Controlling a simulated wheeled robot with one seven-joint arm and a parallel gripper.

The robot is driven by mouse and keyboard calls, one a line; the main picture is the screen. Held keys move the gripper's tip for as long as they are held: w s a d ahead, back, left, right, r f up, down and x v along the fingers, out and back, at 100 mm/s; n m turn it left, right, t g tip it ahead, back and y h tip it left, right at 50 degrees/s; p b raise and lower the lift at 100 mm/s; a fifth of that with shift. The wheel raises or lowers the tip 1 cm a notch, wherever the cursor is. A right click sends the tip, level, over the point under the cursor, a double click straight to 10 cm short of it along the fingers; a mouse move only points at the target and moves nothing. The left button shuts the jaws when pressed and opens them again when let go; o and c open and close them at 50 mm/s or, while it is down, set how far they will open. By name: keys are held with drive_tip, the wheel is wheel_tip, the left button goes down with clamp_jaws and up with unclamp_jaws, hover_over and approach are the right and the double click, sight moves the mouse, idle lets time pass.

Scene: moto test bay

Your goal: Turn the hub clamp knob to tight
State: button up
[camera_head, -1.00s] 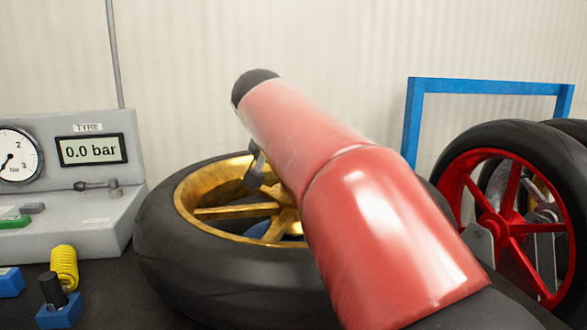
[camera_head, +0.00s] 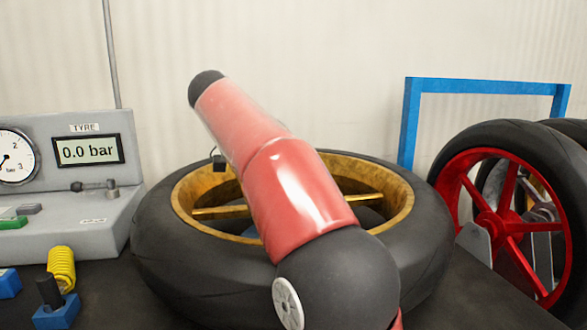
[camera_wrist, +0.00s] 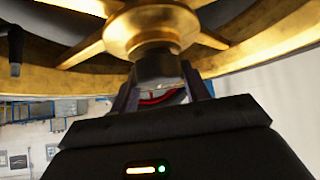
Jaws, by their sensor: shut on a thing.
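The hub clamp knob (camera_wrist: 157,68) is a dark, short cylinder under the gold hub (camera_wrist: 150,28) in the wrist view. My gripper (camera_wrist: 161,90) is shut on the knob, with a dark finger on each side. A red mark shows between the fingers, but I cannot read the knob's setting. In the head view the gold wheel (camera_head: 396,198) lies flat with its black tyre (camera_head: 155,245). My red arm crosses over it and hides the hub, the knob and my gripper there.
A grey gauge station (camera_head: 85,215) reading 0.0 bar stands at left. A yellow coiled hose (camera_head: 62,268) and a blue block with a black peg (camera_head: 56,308) lie before it. A red wheel (camera_head: 497,225) stands at right by a blue frame (camera_head: 410,120).

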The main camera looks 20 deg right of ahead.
drive_tip(key=shift+m+g, duration=0.3)
drive_tip(key=o, duration=1)
drive_tip(key=shift+r, duration=0.1)
